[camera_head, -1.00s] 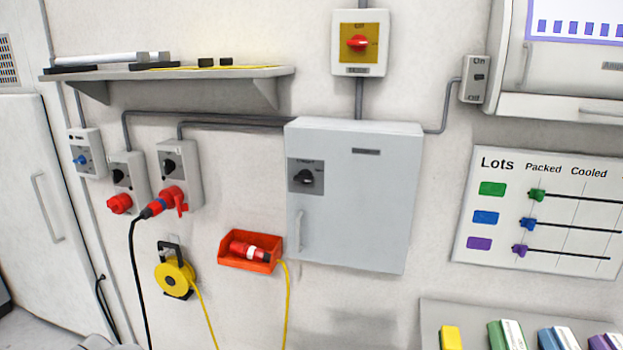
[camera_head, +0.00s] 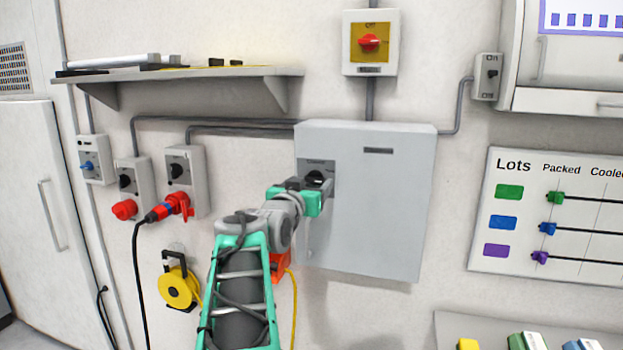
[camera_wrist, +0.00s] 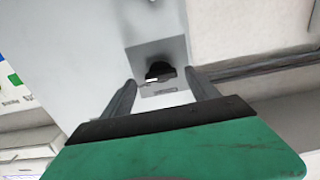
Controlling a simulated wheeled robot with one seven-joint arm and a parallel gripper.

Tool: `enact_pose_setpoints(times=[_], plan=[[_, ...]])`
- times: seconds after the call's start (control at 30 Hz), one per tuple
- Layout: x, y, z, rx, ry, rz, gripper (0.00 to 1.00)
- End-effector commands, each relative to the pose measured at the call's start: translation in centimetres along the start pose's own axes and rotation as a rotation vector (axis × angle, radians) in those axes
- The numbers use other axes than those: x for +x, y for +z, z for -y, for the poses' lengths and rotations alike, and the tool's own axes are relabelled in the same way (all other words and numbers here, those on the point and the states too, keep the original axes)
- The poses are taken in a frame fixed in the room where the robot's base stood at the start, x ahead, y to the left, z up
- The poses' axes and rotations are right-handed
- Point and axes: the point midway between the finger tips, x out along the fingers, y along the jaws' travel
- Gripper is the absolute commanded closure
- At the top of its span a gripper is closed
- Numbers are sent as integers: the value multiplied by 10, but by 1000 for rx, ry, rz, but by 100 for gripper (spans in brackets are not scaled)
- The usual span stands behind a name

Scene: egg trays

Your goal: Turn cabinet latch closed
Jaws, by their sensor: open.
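The grey cabinet (camera_head: 385,205) hangs on the wall with its door flush. Its latch is a black knob (camera_head: 316,177) on a dark plate at the upper left of the door. In the wrist view the black knob (camera_wrist: 160,71) stands out from the plate (camera_wrist: 158,52), beyond and between my fingertips. My gripper (camera_head: 309,187) is in front of the latch, partly covering it in the head view. In the wrist view my gripper (camera_wrist: 158,88) is open, a finger on either side and nothing between.
A shelf (camera_head: 190,73) juts out at the upper left of the cabinet. Sockets with red plugs (camera_head: 178,205) and a yellow cable reel (camera_head: 179,287) are to the left. A yellow switch box (camera_head: 370,43) is above, and a lots board (camera_head: 550,220) is to the right.

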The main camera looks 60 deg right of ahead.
Motion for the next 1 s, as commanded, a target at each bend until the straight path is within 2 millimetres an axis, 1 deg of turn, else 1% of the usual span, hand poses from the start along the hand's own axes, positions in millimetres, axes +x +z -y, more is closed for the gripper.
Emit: enact_pose_setpoints(times=[0.03, 0.13, 0.23, 0.4, 0.47, 1.0], plan=[[9, -3, 0, -2, 1, 2, 31], [20, -2, 0, -1, -1, 1, 31], [23, 0, 1, 0, -2, 1, 31], [23, 0, 2, 0, -3, 1, 31], [23, 0, 2, 0, -3, 1, 35], [23, 0, 2, 0, -3, 1, 79]])
